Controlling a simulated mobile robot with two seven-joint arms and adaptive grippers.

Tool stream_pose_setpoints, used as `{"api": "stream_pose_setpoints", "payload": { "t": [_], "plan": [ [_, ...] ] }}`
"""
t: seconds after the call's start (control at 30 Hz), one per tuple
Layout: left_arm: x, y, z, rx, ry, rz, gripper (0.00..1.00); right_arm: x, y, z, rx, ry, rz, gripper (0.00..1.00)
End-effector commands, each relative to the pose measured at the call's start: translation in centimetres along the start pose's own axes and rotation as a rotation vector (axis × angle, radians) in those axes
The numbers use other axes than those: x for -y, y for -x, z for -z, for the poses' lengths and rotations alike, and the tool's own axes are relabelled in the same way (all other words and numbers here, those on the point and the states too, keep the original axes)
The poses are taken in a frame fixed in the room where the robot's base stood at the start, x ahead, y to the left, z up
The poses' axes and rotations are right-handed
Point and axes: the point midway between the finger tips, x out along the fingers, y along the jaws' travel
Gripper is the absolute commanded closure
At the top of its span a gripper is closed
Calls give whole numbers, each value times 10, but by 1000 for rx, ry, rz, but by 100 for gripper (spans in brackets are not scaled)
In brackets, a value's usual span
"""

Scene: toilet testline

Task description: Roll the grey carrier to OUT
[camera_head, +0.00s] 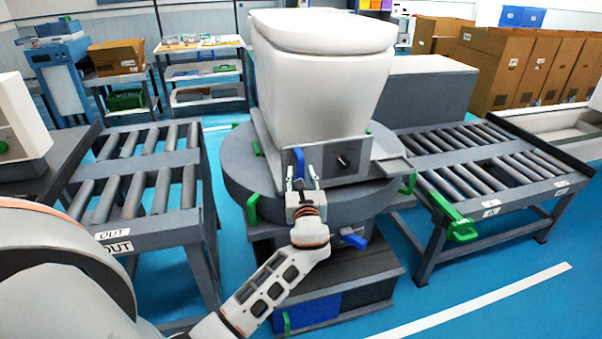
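The grey carrier (345,160) sits on the round grey turntable (240,170) in the middle, with a large white toilet (318,85) upright on it. A dark knob (343,160) shows on its front plate. The OUT roller conveyor (185,158) is to the left, its white OUT labels (113,234) on the near end. My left gripper (305,176) is at the left part of the carrier's front plate, beside a blue piece (299,160). Its fingertips are small, and I cannot tell whether they grip it. My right gripper is not in view.
Another roller conveyor (490,165) stands right of the turntable, with a green stop (461,230) at its near corner. Green levers (252,208) stick out around the turntable. Shelves (204,75) and brown cartons (492,68) stand behind. Blue floor is open at front right.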

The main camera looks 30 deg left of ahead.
Motion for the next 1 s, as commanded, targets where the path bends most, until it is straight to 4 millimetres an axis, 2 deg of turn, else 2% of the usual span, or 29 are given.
{"api": "stream_pose_setpoints", "payload": {
  "t": [0.2, 0.47, 0.6, 0.87, 1.0],
  "plan": [
    [0, -16, 0, 0, 1, 0, 69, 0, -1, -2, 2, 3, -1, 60],
    [0, -18, 0, -1, 2, 1, 69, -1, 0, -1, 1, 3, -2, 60],
    [0, -18, 0, -1, 2, 1, 100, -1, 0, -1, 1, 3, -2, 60],
    [-2, -18, 0, -1, 2, 0, 100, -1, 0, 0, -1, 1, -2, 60],
    [-10, -24, 0, -1, 0, -2, 100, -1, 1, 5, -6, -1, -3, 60]
  ]
}}
